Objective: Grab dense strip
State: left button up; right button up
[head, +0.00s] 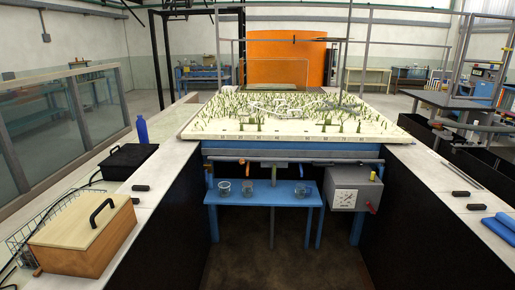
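A wide pale bed (215,132) lies ahead at the centre of the head view, covered with many small green plant-like tufts (290,105). The tufts stand thicker in some places than in others. I cannot tell which part is the dense strip, as the tufts are small and far off. Pale winding shapes lie among the tufts near the middle of the bed. Neither of my grippers is in view.
Pale counters (165,180) run along both sides of a dark gap. A wooden box (85,235), a black case (128,161) and a blue bottle (142,130) stand left. A blue shelf (265,197) with beakers and a grey gauge box (352,189) sit below the bed. Blue rolls (500,228) lie right.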

aim_at(251, 120)
jog(key=i, duration=2.4)
